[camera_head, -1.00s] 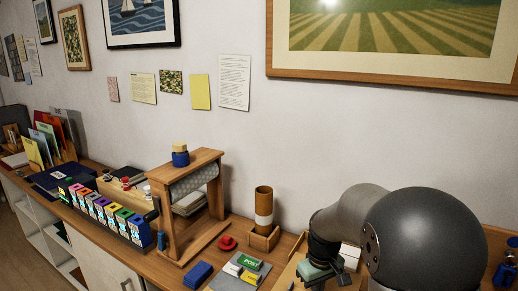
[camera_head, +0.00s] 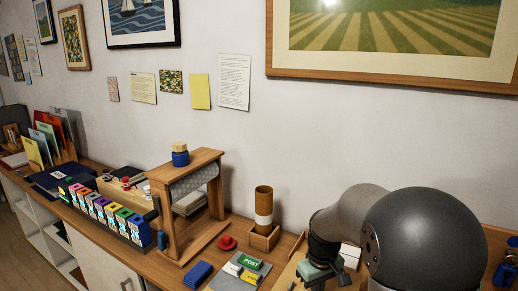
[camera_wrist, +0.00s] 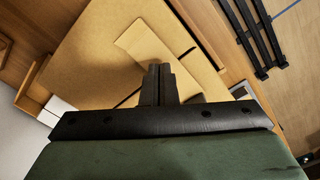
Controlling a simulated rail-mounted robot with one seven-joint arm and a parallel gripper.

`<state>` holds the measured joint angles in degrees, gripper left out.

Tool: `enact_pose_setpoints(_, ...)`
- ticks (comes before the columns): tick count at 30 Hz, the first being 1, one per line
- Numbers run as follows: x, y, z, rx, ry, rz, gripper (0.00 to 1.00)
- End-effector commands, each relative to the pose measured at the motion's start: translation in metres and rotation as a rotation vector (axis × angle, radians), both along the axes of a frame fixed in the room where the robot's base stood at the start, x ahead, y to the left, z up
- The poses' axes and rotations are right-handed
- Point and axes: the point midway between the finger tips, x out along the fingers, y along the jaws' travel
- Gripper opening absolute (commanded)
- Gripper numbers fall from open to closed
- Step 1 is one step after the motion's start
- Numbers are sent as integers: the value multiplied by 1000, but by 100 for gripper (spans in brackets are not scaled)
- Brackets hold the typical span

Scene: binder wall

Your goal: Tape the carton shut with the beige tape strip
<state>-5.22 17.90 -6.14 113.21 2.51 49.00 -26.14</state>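The tan carton (camera_wrist: 90,50) fills much of the wrist view, with a dark seam across its top. A corner of it shows in the head view (camera_head: 287,276), mostly hidden by my arm. The paler beige tape strip (camera_wrist: 140,40) lies across the seam line, showing on both sides of my fingers. My gripper (camera_wrist: 160,70) points down at the strip's middle, fingers close together and seemingly shut on it. Whether the strip touches the carton all along I cannot tell. In the head view my gripper (camera_head: 315,275) is low, partly hidden.
Left of the carton are a grey mat with a green POST box (camera_head: 250,262), a red stamp-like object (camera_head: 227,242) and a blue block (camera_head: 198,273). A brown tube (camera_head: 263,206) in a wooden holder and a wooden roll stand (camera_head: 170,225) rise behind. Black bars (camera_wrist: 255,35) lie beside the carton.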

Motion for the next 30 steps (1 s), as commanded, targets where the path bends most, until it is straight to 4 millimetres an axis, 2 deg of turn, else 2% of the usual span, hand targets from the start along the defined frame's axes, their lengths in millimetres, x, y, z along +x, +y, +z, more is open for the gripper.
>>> enact_pose_setpoints(18, 0, 0, -17, 0, 0, 0, 0)
enact_pose_setpoints(30, -1, 0, -16, 0, 3, 0, 0)
